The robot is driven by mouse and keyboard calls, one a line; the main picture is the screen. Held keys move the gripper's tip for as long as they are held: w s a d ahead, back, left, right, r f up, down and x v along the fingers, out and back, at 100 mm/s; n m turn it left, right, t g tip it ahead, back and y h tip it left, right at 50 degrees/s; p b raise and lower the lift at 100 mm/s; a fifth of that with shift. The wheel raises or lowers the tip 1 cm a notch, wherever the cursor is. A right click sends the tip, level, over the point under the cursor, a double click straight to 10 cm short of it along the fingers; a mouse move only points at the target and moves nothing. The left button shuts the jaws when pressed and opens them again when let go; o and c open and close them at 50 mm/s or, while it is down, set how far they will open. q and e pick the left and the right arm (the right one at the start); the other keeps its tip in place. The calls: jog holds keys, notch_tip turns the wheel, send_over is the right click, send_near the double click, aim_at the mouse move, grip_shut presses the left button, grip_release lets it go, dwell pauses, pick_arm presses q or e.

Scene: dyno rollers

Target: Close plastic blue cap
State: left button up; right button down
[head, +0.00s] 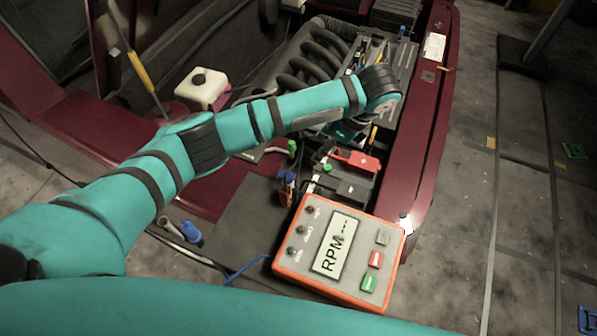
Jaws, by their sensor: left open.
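A small blue plastic piece (191,233), which looks like the blue cap, is at the lower left beside a pale tube-like part. I cannot tell whether it is open or shut. My left arm reaches from the left across the engine bay, far to the right of and beyond this blue piece. My left gripper (355,132) points down under the wrist, above the engine bay near the red-topped battery. It is open, but the arm hides most of it, including the fingertips. My right gripper is not in view.
An orange RPM box (340,252) with buttons stands in front of the battery (345,183). A white reservoir with a black cap (202,88) is at the upper left. Black ribbed pipes (310,65) lie behind my arm. The floor at right is mostly clear.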

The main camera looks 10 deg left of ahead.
pick_arm(q)
jog(key=b, duration=0.1)
send_near(294, 176)
jog(key=p+x, duration=0.1)
jog(key=x, duration=0.5)
jog(key=shift+s+a+f, duration=0.1)
jog(key=shift+f, duration=0.2)
jog(key=shift+a+f, duration=0.2)
jog(key=shift+f, duration=0.3)
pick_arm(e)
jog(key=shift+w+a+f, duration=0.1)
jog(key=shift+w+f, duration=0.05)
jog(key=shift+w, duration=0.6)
pick_arm(q)
jog(key=shift+d, duration=0.1)
grip_shut()
